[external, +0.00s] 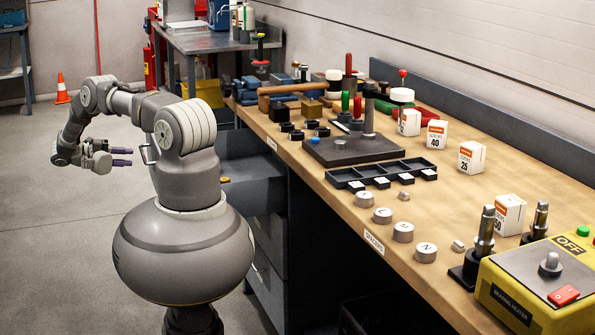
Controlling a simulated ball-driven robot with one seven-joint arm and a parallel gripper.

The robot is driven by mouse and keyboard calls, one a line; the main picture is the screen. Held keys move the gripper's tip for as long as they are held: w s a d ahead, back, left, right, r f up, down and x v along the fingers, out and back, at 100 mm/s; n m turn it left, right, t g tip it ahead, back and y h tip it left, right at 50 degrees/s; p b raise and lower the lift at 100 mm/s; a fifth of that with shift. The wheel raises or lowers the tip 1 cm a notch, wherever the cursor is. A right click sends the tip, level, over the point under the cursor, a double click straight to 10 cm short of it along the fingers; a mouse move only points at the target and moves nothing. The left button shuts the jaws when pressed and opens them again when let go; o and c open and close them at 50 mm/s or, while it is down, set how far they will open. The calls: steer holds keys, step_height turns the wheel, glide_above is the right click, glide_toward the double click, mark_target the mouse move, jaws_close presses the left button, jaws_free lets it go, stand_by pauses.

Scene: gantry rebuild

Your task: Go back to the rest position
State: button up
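My gripper (122,157) hangs in the air over the grey floor, to the left of my body and away from the bench. Its two purple-tipped fingers point right and stand apart with a small gap. Nothing shows between them. My arm is folded, with its elbow up and to the left. The long wooden workbench (449,222) is on the right of my body, and the gripper touches nothing on it.
A black divided tray (381,174), numbered boxes (471,157), silver cylinders (403,232) and a yellow bearing heater (510,297) are on the bench. A drawer (245,187) below looks pulled out. An orange cone (61,89) stands on open floor at left.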

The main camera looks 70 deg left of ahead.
steer(key=shift+s+r, duration=0.1)
steer(key=shift+s, duration=0.45)
